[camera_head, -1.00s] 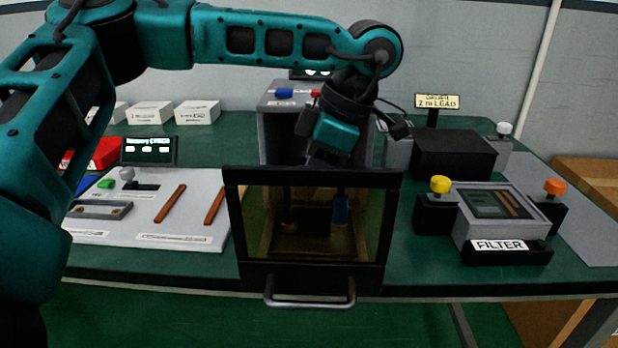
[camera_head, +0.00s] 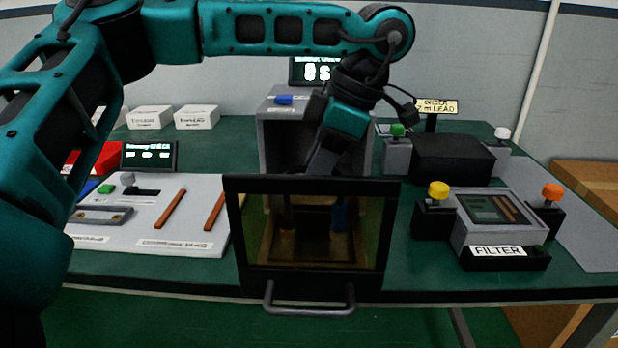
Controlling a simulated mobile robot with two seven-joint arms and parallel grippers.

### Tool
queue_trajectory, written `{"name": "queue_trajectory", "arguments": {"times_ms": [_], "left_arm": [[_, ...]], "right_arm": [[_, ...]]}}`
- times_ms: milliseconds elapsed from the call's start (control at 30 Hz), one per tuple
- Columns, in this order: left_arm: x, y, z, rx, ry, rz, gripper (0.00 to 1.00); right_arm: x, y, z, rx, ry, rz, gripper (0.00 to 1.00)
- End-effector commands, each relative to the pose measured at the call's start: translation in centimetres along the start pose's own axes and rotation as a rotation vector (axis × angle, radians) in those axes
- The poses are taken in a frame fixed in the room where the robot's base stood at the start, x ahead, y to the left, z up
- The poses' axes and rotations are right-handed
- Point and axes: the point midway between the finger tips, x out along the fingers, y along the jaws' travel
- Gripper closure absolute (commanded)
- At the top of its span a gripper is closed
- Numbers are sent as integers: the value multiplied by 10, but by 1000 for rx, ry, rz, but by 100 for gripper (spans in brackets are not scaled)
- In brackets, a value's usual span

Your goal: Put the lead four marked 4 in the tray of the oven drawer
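The grey oven (camera_head: 281,128) stands mid-table with its drawer pulled out toward me. The dark drawer front (camera_head: 312,277) has a tinted window and a metal handle (camera_head: 310,311). Through the window I see a brownish tray (camera_head: 312,250). A dark upright shape with an orange-brown lower end and a dim blue upright shape (camera_head: 340,216) show behind the glass. I cannot tell whether these are fingers or leads. My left gripper (camera_head: 322,165) points down behind the drawer front; its fingertips are not clear. No mark 4 is readable. My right gripper is not in view.
A board (camera_head: 150,215) with two red-brown rods lies at left, with white boxes (camera_head: 197,116) behind. The FILTER unit (camera_head: 497,225), with yellow and orange knobs, and a black box (camera_head: 453,158) stand at right. A lit display (camera_head: 316,71) is behind the oven.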

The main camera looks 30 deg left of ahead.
Motion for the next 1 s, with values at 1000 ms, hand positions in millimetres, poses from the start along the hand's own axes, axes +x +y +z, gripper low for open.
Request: {"name": "queue_trajectory", "arguments": {"times_ms": [1000], "left_arm": [[-89, 0, 0, 1, 0, -1, 59]], "right_arm": [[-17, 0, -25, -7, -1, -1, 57]]}}
